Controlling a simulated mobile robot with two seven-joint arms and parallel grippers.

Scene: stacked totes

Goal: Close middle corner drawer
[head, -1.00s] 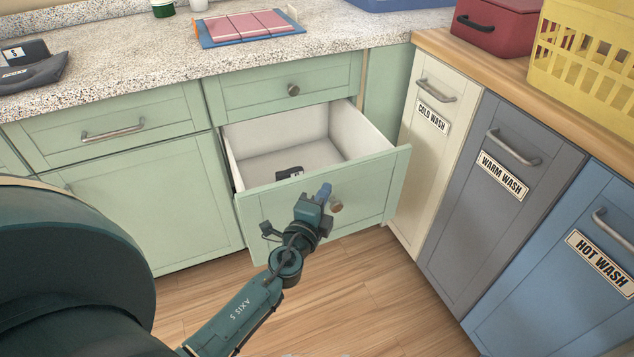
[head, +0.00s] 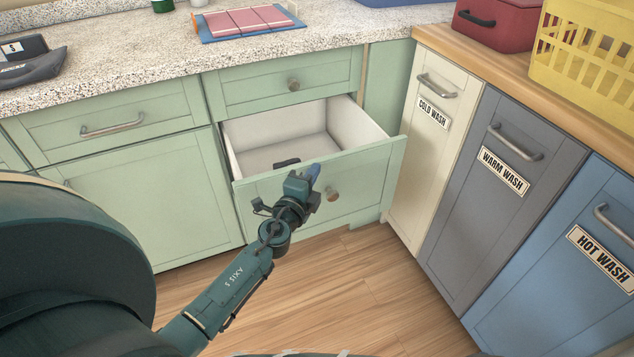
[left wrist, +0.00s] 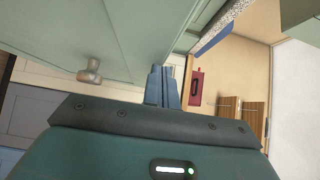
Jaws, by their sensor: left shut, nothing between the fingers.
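The middle corner drawer (head: 362,182) is light green with a round metal knob (head: 332,194). My left gripper (head: 314,172) is shut and empty at the drawer front, left of the knob and near the top edge. Contact with the front cannot be told for certain. In the left wrist view the blue fingers (left wrist: 163,86) are together beside the green drawer front (left wrist: 95,35), and the knob (left wrist: 90,70) shows to their left. My right gripper is not in view.
The shut upper drawer (head: 260,88) and speckled countertop (head: 130,60) are above. The cold wash (head: 425,150), warm wash (head: 490,200) and hot wash (head: 570,260) fronts stand at right. A red box (head: 495,25) and yellow basket (head: 585,60) sit on the wooden top. Wood floor is clear.

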